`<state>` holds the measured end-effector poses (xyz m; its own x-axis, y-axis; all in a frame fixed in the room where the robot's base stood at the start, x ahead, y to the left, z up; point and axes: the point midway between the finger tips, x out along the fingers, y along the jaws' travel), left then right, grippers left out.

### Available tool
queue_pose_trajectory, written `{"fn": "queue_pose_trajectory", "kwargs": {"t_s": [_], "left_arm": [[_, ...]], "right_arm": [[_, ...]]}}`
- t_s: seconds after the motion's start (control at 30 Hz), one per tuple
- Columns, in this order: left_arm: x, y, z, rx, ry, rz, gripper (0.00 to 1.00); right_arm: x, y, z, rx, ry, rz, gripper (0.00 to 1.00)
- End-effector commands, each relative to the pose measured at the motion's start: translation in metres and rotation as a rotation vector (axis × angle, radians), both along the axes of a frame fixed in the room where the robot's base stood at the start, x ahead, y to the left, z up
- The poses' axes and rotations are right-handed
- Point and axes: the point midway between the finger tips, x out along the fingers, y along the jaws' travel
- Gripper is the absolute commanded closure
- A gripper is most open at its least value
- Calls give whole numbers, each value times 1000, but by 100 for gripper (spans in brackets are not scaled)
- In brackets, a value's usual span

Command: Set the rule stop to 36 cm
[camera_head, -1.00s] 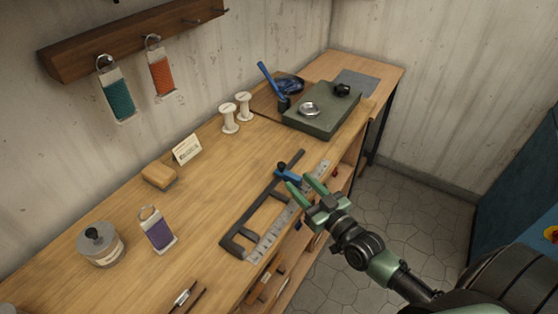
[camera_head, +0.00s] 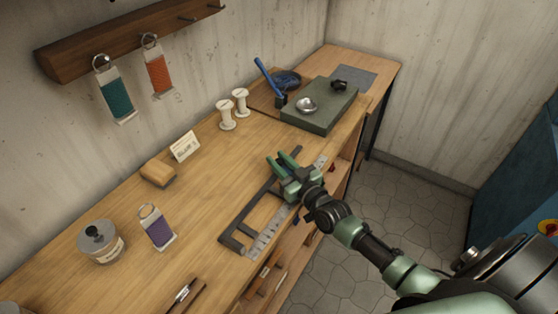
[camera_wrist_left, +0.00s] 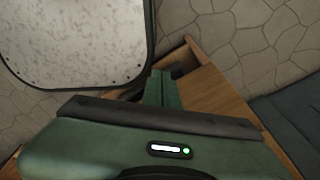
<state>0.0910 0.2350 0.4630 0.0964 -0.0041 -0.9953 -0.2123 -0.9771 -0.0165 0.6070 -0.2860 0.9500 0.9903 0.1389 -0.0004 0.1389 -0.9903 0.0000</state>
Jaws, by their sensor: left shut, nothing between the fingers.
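The rule (camera_head: 262,241) is a pale metal strip with a dark frame (camera_head: 230,235) beside it, lying along the bench's front edge. The rule's blue stop is almost wholly hidden behind my right gripper (camera_head: 282,160). My right gripper is over the far part of the rule, its two green fingers apart at the stop's place. I cannot tell whether they touch the stop. The scale marks are too small to read. My left gripper (camera_wrist_left: 162,82) shows only in the left wrist view, shut and empty.
On the bench (camera_head: 120,205) stand a purple-thread card (camera_head: 156,229), a grey jar (camera_head: 101,243), a tan block (camera_head: 158,173), a small sign (camera_head: 185,146) and two white spools (camera_head: 227,117). A green slab (camera_head: 320,107) with a metal dish lies beyond the rule.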

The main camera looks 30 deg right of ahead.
Motion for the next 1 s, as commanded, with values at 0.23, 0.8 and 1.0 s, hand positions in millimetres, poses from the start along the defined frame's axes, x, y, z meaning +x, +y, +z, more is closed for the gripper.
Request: {"fn": "queue_pose_trajectory", "kwargs": {"t_s": [0.23, 0.8, 1.0], "left_arm": [[-4, 1, 0, 1, 6, 1, 100], [-4, 0, 0, 0, 6, 0, 100], [-4, 0, 0, 0, 6, 0, 100]], "right_arm": [[0, 0, 0, 0, 0, 0, 100], [0, 0, 0, 0, 0, 0, 100], [0, 0, 0, 0, 0, 0, 100]]}}
